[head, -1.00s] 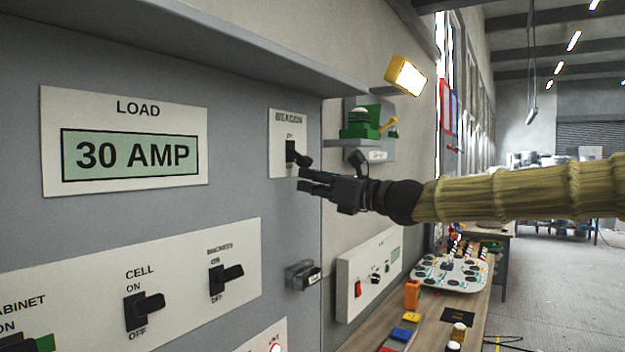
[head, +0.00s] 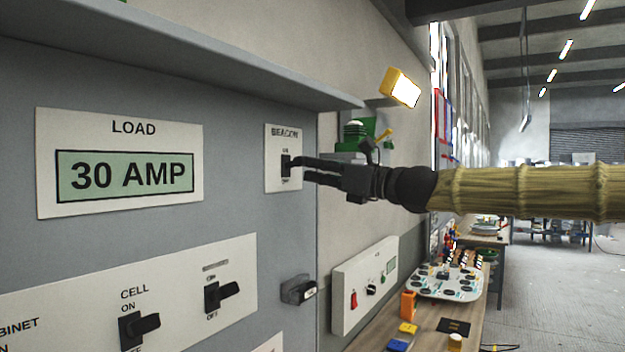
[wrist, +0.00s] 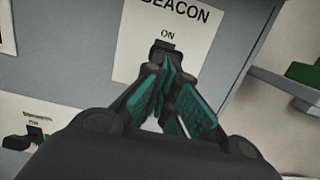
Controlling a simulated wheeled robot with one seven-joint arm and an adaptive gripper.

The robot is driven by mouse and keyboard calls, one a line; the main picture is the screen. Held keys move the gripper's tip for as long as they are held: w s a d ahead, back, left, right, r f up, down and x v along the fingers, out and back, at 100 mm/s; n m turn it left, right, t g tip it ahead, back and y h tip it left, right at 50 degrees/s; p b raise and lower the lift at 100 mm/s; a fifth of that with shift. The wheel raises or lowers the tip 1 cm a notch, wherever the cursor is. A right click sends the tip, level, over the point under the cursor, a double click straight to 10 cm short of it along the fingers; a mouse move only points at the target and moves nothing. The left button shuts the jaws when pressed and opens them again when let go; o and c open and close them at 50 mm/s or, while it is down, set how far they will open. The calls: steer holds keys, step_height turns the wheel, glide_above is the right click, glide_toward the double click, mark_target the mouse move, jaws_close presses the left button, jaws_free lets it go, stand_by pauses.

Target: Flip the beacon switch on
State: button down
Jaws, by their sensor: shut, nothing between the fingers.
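The beacon switch (head: 286,166) is a black toggle on a white plate labelled BEACON (head: 283,134), on the right part of the grey panel. In the wrist view the black switch (wrist: 162,48) shows just below the word ON, directly beyond my fingertips. My gripper (head: 294,168) is shut and empty, reaching in from the right with its fingertips at the switch, apparently touching or very near it. The fingers hide the lower part of the switch and the lever, so I cannot tell its position.
A grey ledge (head: 200,45) overhangs the panel. CELL (head: 139,330) and another switch (head: 222,295) sit lower left. A LOAD display (head: 125,174) reads 30 AMP. A grey latch (head: 298,290) projects below the beacon plate. A green device (head: 356,135) stands behind my gripper.

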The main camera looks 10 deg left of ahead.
steer(key=shift+r+p, duration=0.35)
steer(key=shift+r, duration=0.65)
steer(key=s+d+r+p, duration=0.2)
steer(key=d+r+p, duration=0.3)
steer(key=r+p, duration=0.3)
steer(key=shift+s+d, duration=0.15)
steer(key=shift+d, duration=0.05)
stand_by(0.3)
